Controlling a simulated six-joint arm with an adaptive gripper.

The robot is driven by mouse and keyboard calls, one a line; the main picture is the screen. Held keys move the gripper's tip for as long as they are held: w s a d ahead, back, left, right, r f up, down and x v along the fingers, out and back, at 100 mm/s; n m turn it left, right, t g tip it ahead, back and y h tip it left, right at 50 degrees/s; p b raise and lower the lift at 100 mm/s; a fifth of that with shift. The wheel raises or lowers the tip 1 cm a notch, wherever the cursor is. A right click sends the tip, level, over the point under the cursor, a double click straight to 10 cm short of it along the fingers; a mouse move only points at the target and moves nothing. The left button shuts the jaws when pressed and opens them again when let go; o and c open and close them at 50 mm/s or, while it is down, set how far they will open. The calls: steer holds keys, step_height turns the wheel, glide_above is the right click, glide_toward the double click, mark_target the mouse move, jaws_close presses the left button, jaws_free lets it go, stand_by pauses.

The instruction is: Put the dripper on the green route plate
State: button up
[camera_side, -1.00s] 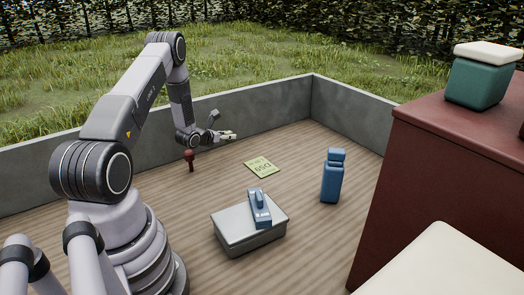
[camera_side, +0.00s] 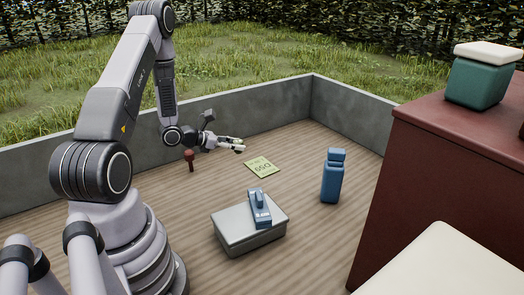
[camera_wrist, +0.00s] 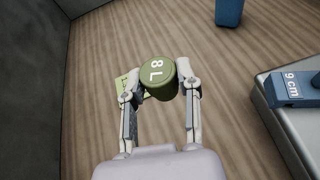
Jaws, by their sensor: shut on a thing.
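In the side view the fingers point right, above the floor, and the dripper shows only as a small green bit. The green route plate (camera_side: 261,167) is a flat yellow-green square with dark markings, lying on the floor just right of and below the fingers in the picture. In the wrist view the plate (camera_wrist: 121,84) is mostly hidden behind the dripper and left finger.
A grey box (camera_side: 235,235) carries a blue block (camera_side: 260,208) marked "9 cm". A blue bottle-like container (camera_side: 332,178) stands to the right. A dark red-brown handled object (camera_side: 190,160) stands left. Low grey walls (camera_side: 345,110) bound the floor.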

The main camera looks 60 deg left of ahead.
steer(key=shift+w+d+f+m, duration=0.15)
steer(key=shift+w+d+m, duration=0.05)
steer(key=shift+w+m, duration=0.1)
steer(key=w+a+f, duration=0.3)
steer(key=w+f, duration=0.1)
steer(key=w, duration=0.3)
glide_above(260, 166)
steer(key=s, duration=0.1)
steer(key=f, duration=0.4)
steer(key=shift+d+f, duration=0.3)
steer(key=shift+f, duration=0.05)
steer(key=shift+w+a+f, duration=0.1)
steer(key=shift+w+f, duration=0.05)
steer(key=shift+f, duration=0.05)
steer(key=shift+w+a+f, duration=0.1)
steer(key=shift+w+f, duration=0.05)
steer(key=shift+f, duration=0.75)
steer(key=shift+w+a+f, duration=0.1)
steer(key=shift+f, duration=0.8)
steer(key=shift+f, duration=0.15)
steer(key=o, duration=0.8)
